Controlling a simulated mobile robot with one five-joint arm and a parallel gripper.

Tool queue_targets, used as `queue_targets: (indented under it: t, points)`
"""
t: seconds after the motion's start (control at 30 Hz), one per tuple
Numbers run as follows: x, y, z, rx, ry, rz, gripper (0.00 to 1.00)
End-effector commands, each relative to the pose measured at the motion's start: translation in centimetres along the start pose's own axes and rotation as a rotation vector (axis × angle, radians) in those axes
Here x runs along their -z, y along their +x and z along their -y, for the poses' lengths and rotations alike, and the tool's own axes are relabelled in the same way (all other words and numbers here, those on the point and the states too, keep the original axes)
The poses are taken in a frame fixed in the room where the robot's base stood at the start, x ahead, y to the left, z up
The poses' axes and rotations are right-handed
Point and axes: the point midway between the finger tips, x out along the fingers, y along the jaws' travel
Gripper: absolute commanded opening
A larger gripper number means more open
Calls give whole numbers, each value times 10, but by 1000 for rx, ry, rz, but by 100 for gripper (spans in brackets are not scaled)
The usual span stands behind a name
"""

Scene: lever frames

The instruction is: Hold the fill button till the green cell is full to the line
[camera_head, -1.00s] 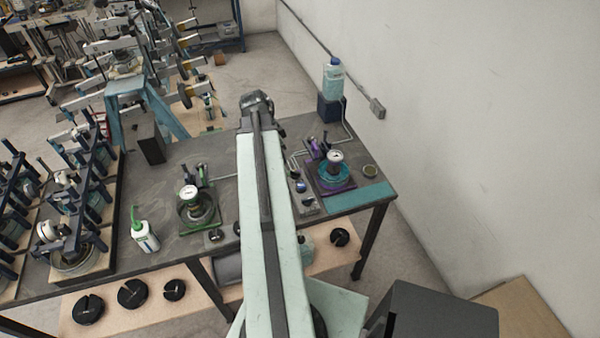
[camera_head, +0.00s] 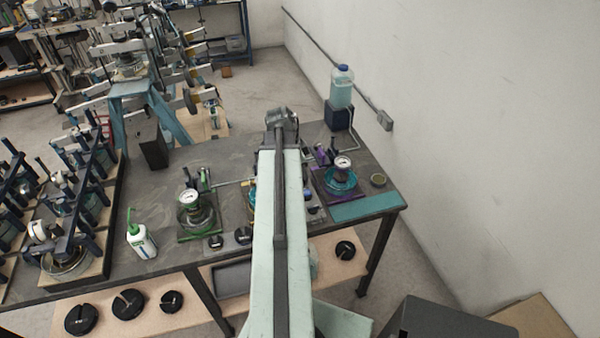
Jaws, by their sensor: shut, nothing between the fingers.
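The green cell (camera_head: 196,214) stands on the bench with a green base and a round white gauge on top. Its liquid level and its line are too small to read. A small panel with buttons (camera_head: 313,207) shows just right of my arm, partly covered by it; I cannot tell which is the fill button. My gripper (camera_head: 282,118) is at the far end of my arm, above the bench, right of and beyond the green cell. It is shut and holds nothing; its fingertips are hard to make out. I see no contact with a button.
A purple-based cell (camera_head: 341,183) stands right of my arm. Another cell (camera_head: 250,196) is mostly hidden behind it. A bottle of blue liquid (camera_head: 342,88) stands at the back right near the wall. A white squeeze bottle (camera_head: 141,236) and dark-framed rigs (camera_head: 80,195) stand left.

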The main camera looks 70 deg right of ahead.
Motion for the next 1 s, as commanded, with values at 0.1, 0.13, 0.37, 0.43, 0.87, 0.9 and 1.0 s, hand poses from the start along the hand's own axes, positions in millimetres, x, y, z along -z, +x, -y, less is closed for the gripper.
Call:
queue_targets:
  t: [0.1, 0.13, 0.37, 0.43, 0.87, 0.9, 1.0]
  points:
    - [-3, 37, 0, 0, 1, 0, 0]
    - [-4, 43, 0, 0, 0, 0, 0]
    - [-12, 70, 0, 0, -1, 0, 0]
    - [-13, 71, 0, 0, -2, 0, 0]
    - [-16, 82, 0, 0, -2, 0, 0]
    - [-18, 87, 0, 0, -2, 0, 0]
    - [-21, 96, 0, -2, -2, 2, 0]
